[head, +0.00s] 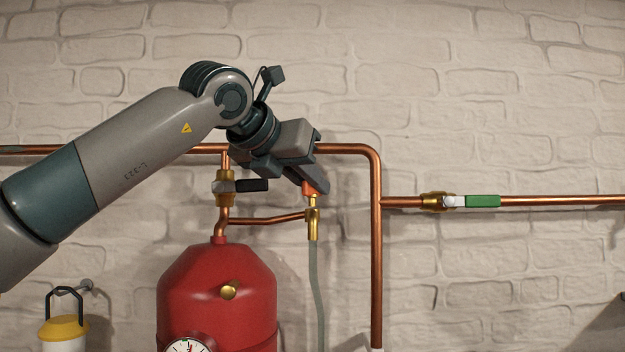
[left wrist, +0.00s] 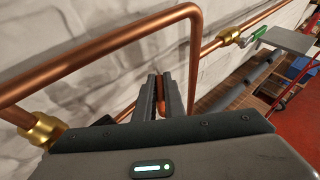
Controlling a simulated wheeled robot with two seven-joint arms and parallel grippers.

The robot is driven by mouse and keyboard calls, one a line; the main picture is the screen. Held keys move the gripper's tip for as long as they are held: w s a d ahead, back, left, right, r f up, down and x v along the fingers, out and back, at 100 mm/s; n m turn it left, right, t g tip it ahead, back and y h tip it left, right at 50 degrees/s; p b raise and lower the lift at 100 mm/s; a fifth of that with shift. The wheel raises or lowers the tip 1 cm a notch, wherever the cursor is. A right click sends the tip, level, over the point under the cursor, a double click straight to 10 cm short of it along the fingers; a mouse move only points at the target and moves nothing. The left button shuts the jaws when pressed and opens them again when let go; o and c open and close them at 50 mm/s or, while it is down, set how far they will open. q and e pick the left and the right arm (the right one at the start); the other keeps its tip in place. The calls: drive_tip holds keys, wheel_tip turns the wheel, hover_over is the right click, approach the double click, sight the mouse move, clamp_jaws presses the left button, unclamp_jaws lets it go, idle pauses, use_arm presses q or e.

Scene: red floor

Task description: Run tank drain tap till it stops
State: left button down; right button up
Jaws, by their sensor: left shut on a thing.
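The red tank (head: 217,290) stands in front of the wall, with a round gauge (head: 188,346) low on its front. A thin copper branch leads right from the pipe above it to the brass drain tap (head: 313,222), which has a grey hose below. My left gripper (head: 314,192) comes down from the upper left and is shut on the tap's orange handle (head: 309,187). In the left wrist view the orange handle (left wrist: 160,92) shows between the two dark fingers. The gripper hides part of the handle. My right gripper is not in view.
A brass valve with a black lever (head: 252,185) sits left of the gripper. A green-lever valve (head: 482,201) is on the right pipe. A vertical copper pipe (head: 376,270) runs close right of the tap. A yellow-topped lantern (head: 63,328) hangs lower left.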

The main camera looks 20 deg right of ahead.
use_arm(q)
drive_tip(key=m+g+h+p, duration=0.1)
drive_tip(key=m+g+p, duration=0.1)
drive_tip(key=m+g+h+p, duration=0.1)
drive_tip(key=m+g+p, duration=0.1)
drive_tip(key=p, duration=0.1)
drive_tip(key=r+m+g+h+p, duration=0.1)
drive_tip(key=g+p, duration=0.1)
drive_tip(key=p, duration=0.1)
drive_tip(key=shift+m, duration=0.4)
drive_tip(key=shift+f+m+g+p, duration=0.25)
drive_tip(key=shift+m+g+p, duration=0.4)
drive_tip(key=shift+p, duration=0.2)
drive_tip(key=c, duration=1.8)
unclamp_jaws()
drive_tip(key=shift+f, duration=0.15)
drive_tip(key=shift+c, duration=0.2)
drive_tip(key=shift+a, duration=0.15)
drive_tip(key=b+v, duration=0.6)
drive_tip(key=v, duration=1.1)
drive_tip(key=shift+a, duration=0.2)
